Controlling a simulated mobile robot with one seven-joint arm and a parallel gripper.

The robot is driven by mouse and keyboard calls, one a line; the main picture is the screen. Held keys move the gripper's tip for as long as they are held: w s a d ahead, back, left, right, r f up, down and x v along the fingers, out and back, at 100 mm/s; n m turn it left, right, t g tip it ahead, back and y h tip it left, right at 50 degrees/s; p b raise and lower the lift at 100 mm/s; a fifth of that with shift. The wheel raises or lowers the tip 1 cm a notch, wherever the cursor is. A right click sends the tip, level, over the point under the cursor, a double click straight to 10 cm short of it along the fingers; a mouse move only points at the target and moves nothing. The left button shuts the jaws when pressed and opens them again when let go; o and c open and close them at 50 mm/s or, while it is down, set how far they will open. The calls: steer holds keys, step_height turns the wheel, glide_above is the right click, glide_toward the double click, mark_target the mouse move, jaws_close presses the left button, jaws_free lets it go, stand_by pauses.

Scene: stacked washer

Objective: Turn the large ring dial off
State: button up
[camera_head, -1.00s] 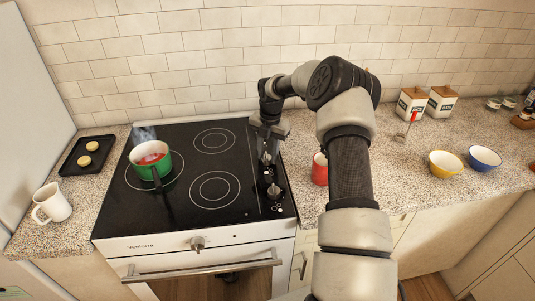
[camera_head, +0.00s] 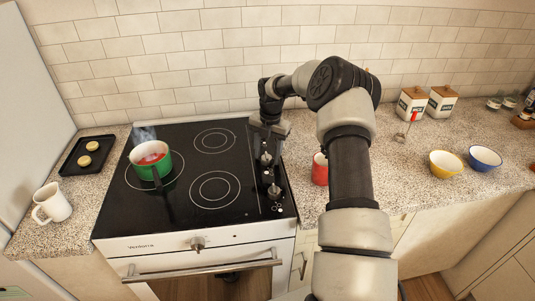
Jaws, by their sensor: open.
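The black hob (camera_head: 175,215) has several ring markings and a column of dark dials along its right edge. My gripper (camera_head: 266,137) is open and empty, pointing down at the hob's back right, just behind the back dial. It appears apart from the dials. The fingertips are small and dark against the hob.
A red mug (camera_head: 320,169) stands on the counter right of the dials, close to my arm. A black tray (camera_head: 74,167) with two round pieces and a white mug (camera_head: 52,203) are left of the hob. The tiled wall is close behind my gripper.

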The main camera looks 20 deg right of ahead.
mark_target(270, 158)
step_height(270, 158, up, 17)
steer(key=shift+s+d+r, duration=0.2)
steer(key=shift+s+d, duration=0.15)
steer(key=shift+s, duration=0.05)
stand_by(0.4)
steer(key=s+a+r+m+t+h+p, duration=0.1)
steer(key=s+a+r+m+h, duration=0.1)
steer(key=s+a+r+m, duration=1.2)
steer(key=s+m+t+y, duration=0.1)
steer(key=s+m+t, duration=0.3)
steer(key=s+m, duration=0.9)
steer(key=s+f, duration=0.1)
steer(key=s, duration=0.9)
steer(key=shift+p, duration=0.3)
